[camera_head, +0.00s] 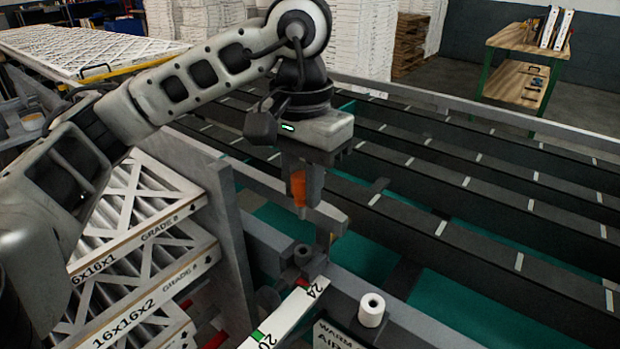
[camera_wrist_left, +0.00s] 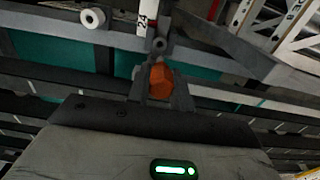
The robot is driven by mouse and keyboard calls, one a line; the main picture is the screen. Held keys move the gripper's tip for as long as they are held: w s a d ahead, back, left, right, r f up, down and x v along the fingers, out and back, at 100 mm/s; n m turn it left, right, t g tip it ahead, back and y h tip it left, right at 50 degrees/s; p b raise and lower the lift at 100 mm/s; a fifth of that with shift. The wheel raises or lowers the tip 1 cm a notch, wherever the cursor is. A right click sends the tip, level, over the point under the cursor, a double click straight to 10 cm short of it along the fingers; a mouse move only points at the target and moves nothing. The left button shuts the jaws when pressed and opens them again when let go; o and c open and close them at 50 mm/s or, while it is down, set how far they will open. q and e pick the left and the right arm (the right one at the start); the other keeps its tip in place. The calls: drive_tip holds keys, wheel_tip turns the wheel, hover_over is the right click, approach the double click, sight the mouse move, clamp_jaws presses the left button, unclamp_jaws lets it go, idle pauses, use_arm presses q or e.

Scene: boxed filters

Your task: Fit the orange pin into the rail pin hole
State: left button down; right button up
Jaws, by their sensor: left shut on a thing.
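The orange pin (camera_head: 298,187) is held upright between the fingers of my left gripper (camera_head: 301,185), its pale tip pointing down. It also shows in the left wrist view (camera_wrist_left: 160,78), between the finger ends (camera_wrist_left: 160,90). My right gripper is not in view.
A white hollow cylinder (camera_head: 371,309) stands on the rail to the right. Boxed filters (camera_head: 140,250) are stacked at left. Dark parallel slats (camera_head: 450,190) fill the right side over green surface.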

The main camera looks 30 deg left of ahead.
sight(304, 217)
use_arm(q)
drive_tip(key=shift+s, duration=0.1)
drive_tip(key=shift+f+b, duration=0.2)
drive_tip(key=shift+b, duration=0.15)
drive_tip(key=shift+f+b, duration=0.55)
drive_tip(key=shift+b, duration=0.1)
wheel_tip(304, 217, down, 4)
drive_tip(key=b, duration=0.3)
drive_tip(key=shift+r, duration=0.1)
drive_tip(key=shift+f+b, duration=0.3)
drive_tip(key=shift+b, duration=0.25)
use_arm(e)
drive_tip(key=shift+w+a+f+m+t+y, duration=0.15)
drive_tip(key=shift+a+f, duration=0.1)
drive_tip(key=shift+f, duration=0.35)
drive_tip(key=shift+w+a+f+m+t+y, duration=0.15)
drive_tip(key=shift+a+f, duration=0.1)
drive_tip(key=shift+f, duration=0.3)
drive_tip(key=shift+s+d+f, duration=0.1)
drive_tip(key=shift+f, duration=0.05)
use_arm(q)
drive_tip(key=shift+d+f+b, duration=0.1)
drive_tip(key=shift+f+b, duration=1.7)
drive_tip(key=shift+f, duration=0.1)
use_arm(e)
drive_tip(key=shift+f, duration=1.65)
use_arm(q)
drive_tip(key=c, duration=1.2)
unclamp_jaws()
